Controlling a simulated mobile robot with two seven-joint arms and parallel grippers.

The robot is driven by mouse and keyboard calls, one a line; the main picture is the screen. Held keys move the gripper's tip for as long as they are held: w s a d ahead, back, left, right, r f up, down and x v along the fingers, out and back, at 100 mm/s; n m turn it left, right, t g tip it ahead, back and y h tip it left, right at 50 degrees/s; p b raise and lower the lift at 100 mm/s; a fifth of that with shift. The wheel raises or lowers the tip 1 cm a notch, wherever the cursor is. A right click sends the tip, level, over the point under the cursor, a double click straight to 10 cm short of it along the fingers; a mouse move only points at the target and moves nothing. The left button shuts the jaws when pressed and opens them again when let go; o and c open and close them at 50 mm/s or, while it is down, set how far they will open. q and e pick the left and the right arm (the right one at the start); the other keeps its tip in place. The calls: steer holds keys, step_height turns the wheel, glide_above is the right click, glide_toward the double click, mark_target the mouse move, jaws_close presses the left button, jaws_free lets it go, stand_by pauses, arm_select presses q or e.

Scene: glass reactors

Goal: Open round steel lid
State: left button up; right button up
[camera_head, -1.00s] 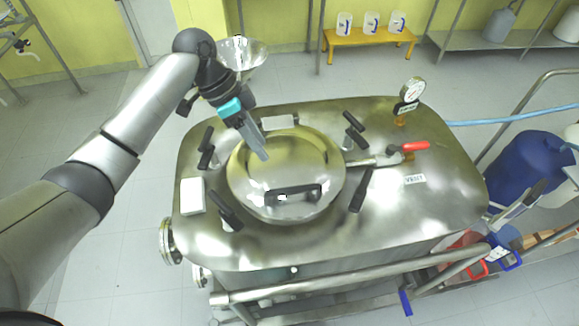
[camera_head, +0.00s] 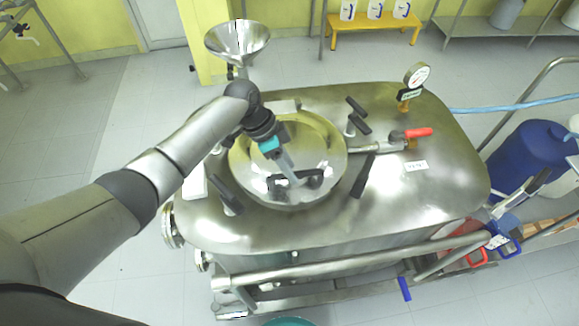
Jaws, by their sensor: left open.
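The round steel lid (camera_head: 318,147) lies flat, closed, on top of the steel reactor (camera_head: 420,222). Its black bar handle (camera_head: 313,180) is on the lid's near side. My left gripper (camera_head: 291,178) is over the lid, pointing down, with its fingertips at or just above the left part of the handle; whether they touch it I cannot tell. Its fingers partly hide the handle, and the gripper is open. My right gripper is not in view.
A valve with a red handle (camera_head: 418,132) and a pressure gauge (camera_head: 417,75) stand right of the lid. A steel funnel (camera_head: 237,40) is behind it. A steel rail (camera_head: 350,262) runs along the reactor's front. A blue barrel (camera_head: 530,153) stands at the right.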

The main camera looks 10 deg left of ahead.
arm_select(q)
steer(key=shift+d+f, duration=0.15)
steer(key=shift+f, duration=0.1)
jaws_close()
stand_by(0.3)
stand_by(0.9)
